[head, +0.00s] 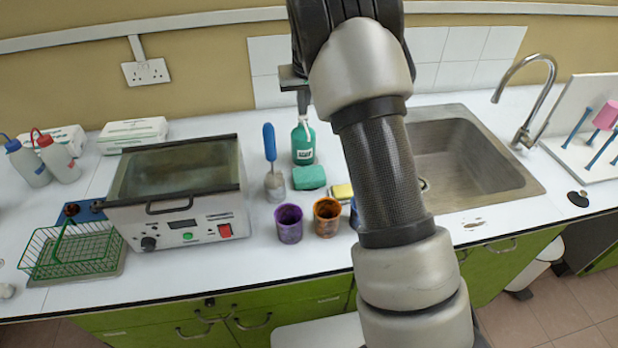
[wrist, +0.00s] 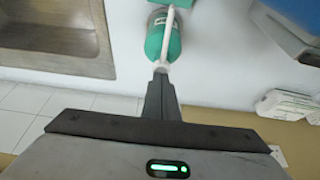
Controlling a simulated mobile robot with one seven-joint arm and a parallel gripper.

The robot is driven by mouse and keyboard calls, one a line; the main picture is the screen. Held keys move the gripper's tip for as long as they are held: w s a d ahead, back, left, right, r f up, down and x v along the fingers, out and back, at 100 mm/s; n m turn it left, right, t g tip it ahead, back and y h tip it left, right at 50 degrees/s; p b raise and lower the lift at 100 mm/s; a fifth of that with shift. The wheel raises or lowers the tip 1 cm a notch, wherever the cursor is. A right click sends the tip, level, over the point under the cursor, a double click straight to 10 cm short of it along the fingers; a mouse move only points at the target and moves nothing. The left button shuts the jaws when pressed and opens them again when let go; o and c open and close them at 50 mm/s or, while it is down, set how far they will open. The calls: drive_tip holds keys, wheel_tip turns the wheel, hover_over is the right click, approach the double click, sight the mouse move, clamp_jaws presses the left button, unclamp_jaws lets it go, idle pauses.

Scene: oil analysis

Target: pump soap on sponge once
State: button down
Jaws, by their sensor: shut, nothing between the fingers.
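The soap bottle (head: 303,143), green with a white label, stands upright at the back of the counter, left of the sink. A teal sponge (head: 309,177) lies flat just in front of it. My gripper (head: 303,112) points down over the bottle's top, shut and empty. In the wrist view, my gripper's fingertips (wrist: 161,72) are at the white pump head (wrist: 168,30) of the bottle (wrist: 155,42). The spout points toward the sponge (wrist: 178,3), which is cut by the frame's top edge. I cannot tell whether the fingertips touch the pump.
A blue-handled brush (head: 270,150) stands left of the bottle. A purple cup (head: 289,225) and an orange cup (head: 327,218) stand in front. A yellow sponge (head: 342,191) is partly hidden by my arm. The sink (head: 470,150) is right, the heating bath (head: 180,200) left.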

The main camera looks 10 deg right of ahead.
drive_tip(key=shift+s+f, duration=0.1)
drive_tip(key=shift+f, duration=0.05)
drive_tip(key=shift+r+p, duration=0.75)
drive_tip(key=shift+r, duration=0.35)
wheel_tip(320, 180, up, 6)
drive_tip(key=p, duration=0.3)
drive_tip(key=shift+p, duration=0.4)
